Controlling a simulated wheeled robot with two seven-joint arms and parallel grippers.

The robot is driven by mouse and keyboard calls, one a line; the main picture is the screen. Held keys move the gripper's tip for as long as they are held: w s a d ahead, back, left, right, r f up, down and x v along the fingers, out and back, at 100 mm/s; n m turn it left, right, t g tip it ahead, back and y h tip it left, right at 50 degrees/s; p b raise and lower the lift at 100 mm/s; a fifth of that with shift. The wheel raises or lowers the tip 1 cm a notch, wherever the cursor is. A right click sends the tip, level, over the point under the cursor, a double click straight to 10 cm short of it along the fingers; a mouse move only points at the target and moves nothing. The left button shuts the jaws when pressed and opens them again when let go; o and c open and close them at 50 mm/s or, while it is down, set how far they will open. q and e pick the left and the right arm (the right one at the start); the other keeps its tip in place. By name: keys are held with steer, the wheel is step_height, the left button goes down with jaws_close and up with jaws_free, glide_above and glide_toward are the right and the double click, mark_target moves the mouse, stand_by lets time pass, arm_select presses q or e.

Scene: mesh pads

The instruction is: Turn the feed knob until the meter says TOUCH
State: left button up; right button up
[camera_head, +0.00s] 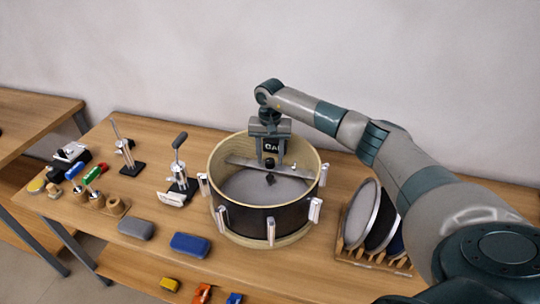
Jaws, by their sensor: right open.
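A round drum (236,221) with a pale wooden rim and silver lugs stands on the table. A flat grey bar (240,162) spans its inside above a grey surface. A black meter display (272,148) shows white letters that look like "GA"; the rest is hidden by my gripper. My right gripper (270,165) is open and points down over the bar, its fingers either side of the display. A small dark knob-like part (270,179) is just below the fingertips; I cannot tell whether they touch it. My left gripper is not in view.
Round mesh pads stand in a wooden rack (372,258) right of the drum. Two clamp-like tools (180,170) (126,155) stand left. Grey (136,229) and blue (190,245) cases lie in front. Small coloured items crowd the far left.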

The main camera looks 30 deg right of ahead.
steer(key=shift+c, duration=0.4)
steer(key=c, duration=1)
